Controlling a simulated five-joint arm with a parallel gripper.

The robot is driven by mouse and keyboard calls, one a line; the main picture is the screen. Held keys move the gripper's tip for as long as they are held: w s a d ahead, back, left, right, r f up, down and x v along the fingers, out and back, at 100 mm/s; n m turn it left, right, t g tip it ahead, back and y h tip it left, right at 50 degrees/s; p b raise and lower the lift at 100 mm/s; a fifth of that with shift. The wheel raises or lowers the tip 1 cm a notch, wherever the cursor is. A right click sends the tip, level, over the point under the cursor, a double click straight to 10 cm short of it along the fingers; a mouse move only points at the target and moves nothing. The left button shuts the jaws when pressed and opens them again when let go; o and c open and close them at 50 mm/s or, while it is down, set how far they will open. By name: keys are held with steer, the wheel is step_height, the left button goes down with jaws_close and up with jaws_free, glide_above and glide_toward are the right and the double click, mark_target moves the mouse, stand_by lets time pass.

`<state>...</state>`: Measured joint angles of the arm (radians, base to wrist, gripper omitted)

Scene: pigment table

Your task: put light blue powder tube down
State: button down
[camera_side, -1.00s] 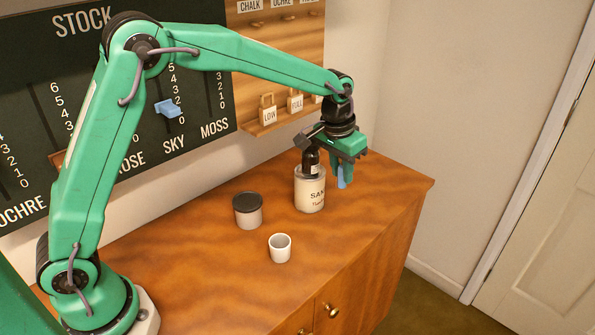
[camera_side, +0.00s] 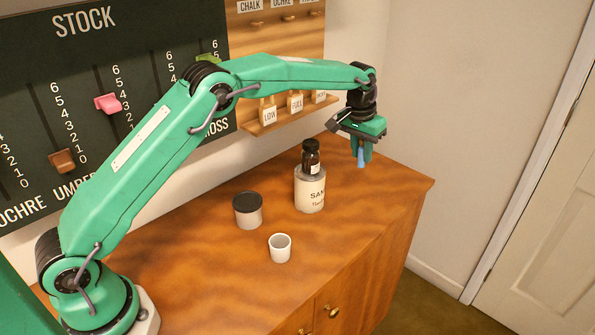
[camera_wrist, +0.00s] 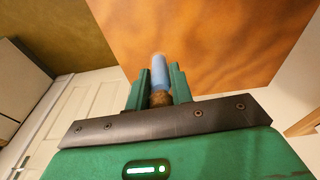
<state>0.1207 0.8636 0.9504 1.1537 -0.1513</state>
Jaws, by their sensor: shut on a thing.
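My gripper (camera_side: 361,146) is shut on the light blue powder tube (camera_side: 361,158), above the right part of the wooden cabinet top (camera_side: 390,180). In the wrist view the tube (camera_wrist: 160,70) sits between the two green fingers (camera_wrist: 159,88), with its brown cork end towards the palm and its blue end pointing away. In the side view the tube hangs below the fingers. Whether its lower end touches the wood, I cannot tell.
A lidded grey pot (camera_side: 248,212) and a small white cup (camera_side: 280,248) stand further left. The cabinet top's right end is clear.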

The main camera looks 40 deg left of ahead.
steer(key=w+a+f, duration=0.2)
steer(key=a, duration=0.1)
steer(key=w+a+f, duration=0.1)
steer(key=a+f, duration=0.1)
steer(key=a, duration=0.1)
steer(key=w+a+f, duration=0.2)
steer(key=a+f, duration=0.1)
steer(key=a, duration=0.1)
steer(key=shift+w+a, duration=0.1)
steer(key=shift+w, duration=0.25)
steer(key=shift+f, duration=2)
steer(key=shift+f, duration=0.15)
steer(key=c, duration=1.2)
jaws_free()
steer(key=shift+c, duration=0.2)
step_height(320, 180, up, 12)
steer(key=s, duration=0.2)
